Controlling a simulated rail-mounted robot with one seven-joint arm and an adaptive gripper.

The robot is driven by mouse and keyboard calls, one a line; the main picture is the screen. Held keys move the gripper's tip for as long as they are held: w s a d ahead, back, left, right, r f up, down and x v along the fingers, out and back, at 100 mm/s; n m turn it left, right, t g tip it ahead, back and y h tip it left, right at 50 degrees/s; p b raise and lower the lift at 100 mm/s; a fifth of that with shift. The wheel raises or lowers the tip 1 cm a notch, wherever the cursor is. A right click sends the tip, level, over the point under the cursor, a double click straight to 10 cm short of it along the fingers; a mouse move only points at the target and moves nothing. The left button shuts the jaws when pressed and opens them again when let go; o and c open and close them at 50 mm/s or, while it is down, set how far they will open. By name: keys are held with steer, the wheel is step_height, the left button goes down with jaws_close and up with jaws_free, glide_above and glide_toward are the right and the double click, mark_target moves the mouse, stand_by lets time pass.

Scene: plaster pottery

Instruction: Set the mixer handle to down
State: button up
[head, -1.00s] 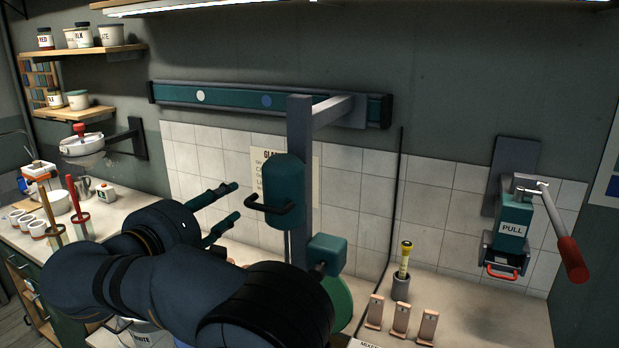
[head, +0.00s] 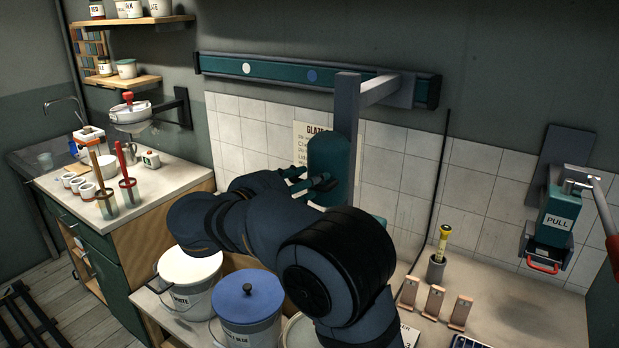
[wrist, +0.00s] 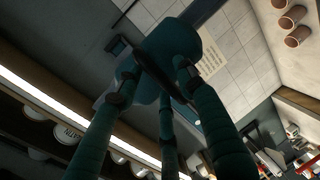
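The mixer has a teal motor head (head: 331,150) on a grey upright post (head: 347,105). It fills the upper middle of the wrist view (wrist: 172,45). Its black handle (head: 293,171) sticks out at the left of the head; in the wrist view the handle is a dark bar (wrist: 150,68) across the head. My gripper (head: 322,182) is at the handle, in front of the motor head. In the wrist view its fingertips (wrist: 153,80) are spread apart around the handle bar; contact is unclear. My arm hides the lower part of the mixer.
A white lidded bucket (head: 190,280) and a blue-lidded bucket (head: 248,305) stand left of my arm. A wall rail (head: 300,72) runs above. A press marked PULL (head: 555,215) and a cup with a yellow-handled tool (head: 437,265) are at right.

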steer(key=shift+w+d+f, duration=0.15)
steer(key=shift+w+d, duration=0.05)
steer(key=shift+w, duration=0.2)
steer(key=shift+c, duration=0.2)
jaws_close()
stand_by(0.6)
